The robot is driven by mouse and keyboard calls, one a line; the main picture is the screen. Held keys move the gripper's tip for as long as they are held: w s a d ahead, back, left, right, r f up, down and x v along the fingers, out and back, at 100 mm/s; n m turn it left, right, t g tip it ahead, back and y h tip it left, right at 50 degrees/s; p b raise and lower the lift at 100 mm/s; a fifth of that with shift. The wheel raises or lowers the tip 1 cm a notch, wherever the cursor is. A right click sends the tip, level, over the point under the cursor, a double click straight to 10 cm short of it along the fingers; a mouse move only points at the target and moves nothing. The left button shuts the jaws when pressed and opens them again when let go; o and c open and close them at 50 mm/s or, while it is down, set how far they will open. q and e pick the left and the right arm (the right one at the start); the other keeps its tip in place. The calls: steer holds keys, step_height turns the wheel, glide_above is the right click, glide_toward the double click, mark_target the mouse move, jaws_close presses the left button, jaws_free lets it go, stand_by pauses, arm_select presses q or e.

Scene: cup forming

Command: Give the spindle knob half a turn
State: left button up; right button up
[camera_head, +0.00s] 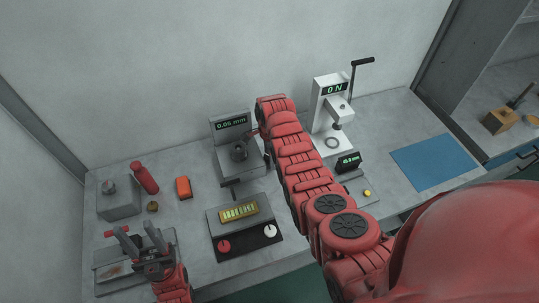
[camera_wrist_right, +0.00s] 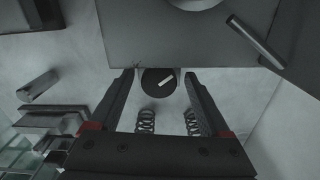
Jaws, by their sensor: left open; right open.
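In the right wrist view, a dark round knob (camera_wrist_right: 153,84) with a white mark, apparently the spindle knob, sits at the edge of a grey block. The fingertips of my open right gripper (camera_wrist_right: 158,74) stand on either side of it, with gaps visible; contact is not clear. In the head view, my right arm reaches to the grey gauge unit (camera_head: 226,160) with a 0.05 mm display, and mostly hides that gripper. The knob cannot be made out there. My left gripper (camera_head: 130,231) is open and empty at the front left, above a grey tray.
A panel with yellow bars (camera_head: 239,211) and two dials lies in the middle. A white press (camera_head: 324,108) reads 0 N. A blue mat (camera_head: 434,161) lies bare at the right.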

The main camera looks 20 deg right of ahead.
steer(key=shift+f, duration=0.15)
jaws_close()
steer(key=shift+f+n+b, duration=0.2)
steer(key=shift+n+b, duration=0.8)
steer(key=n+b, duration=0.2)
steer(key=shift+n, duration=0.3)
steer(key=shift+r+n+b, duration=0.1)
steer(key=shift+n+b, duration=0.45)
steer(key=shift+n, duration=0.15)
steer(key=shift+s, duration=0.1)
jaws_free()
steer(key=shift+r, duration=0.1)
